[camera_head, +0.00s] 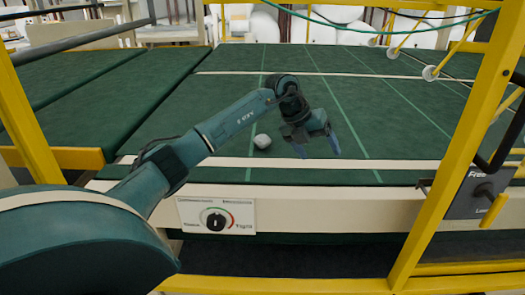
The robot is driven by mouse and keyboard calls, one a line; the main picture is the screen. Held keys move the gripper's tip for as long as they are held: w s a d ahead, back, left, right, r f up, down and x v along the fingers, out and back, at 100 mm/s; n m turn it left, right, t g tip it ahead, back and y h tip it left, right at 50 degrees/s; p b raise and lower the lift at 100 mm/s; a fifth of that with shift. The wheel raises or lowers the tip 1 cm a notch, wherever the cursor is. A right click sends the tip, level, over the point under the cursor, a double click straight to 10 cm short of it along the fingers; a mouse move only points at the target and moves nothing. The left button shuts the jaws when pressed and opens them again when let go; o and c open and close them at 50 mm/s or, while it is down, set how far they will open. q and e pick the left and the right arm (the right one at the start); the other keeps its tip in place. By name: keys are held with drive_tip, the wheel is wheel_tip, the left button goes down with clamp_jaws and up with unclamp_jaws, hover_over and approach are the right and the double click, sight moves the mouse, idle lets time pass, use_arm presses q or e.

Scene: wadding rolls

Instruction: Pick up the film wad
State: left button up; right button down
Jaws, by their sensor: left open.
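A small whitish wad (262,141) lies on the dark green surface, near its front edge. I take it to be the film wad. My left gripper (318,150) is just to the right of the wad, pointing down with its blue fingers spread. It is open and nothing shows between the fingers. The wad is apart from the fingers in this view. My left arm reaches in from the lower left and passes just left of and above the wad. My right gripper is not in view.
The green surface (400,110) carries lighter green lines and is otherwise clear around the wad. A cream front rail (330,205) holds a dial panel (216,215). Yellow posts (455,170) stand at right and left. White rolls (262,27) are at the back.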

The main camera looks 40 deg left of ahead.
use_arm(q)
drive_tip(key=s+a+r+n+y+b, duration=0.1)
drive_tip(key=a+r+y, duration=0.15)
drive_tip(key=a, duration=0.35)
drive_tip(key=a+r+n+y, duration=0.1)
drive_tip(key=a+r+y, duration=0.15)
drive_tip(key=a, duration=0.45)
drive_tip(key=n+g+y, duration=0.1)
drive_tip(key=n, duration=0.1)
approach(262, 135)
drive_tip(key=shift+y, duration=0.3)
drive_tip(key=f, duration=0.4)
drive_tip(key=shift+w+a+f, duration=0.1)
drive_tip(key=shift+w, duration=0.15)
drive_tip(key=shift+w+a+f, duration=0.1)
drive_tip(key=shift+w+f, duration=0.05)
drive_tip(key=shift+f, duration=0.25)
drive_tip(key=x, duration=0.5)
drive_tip(key=shift+w+p, duration=0.35)
drive_tip(key=shift+p, duration=0.05)
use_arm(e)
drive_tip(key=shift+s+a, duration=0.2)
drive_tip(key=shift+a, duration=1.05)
use_arm(q)
drive_tip(key=shift+r, duration=0.1)
drive_tip(key=c, duration=1.1)
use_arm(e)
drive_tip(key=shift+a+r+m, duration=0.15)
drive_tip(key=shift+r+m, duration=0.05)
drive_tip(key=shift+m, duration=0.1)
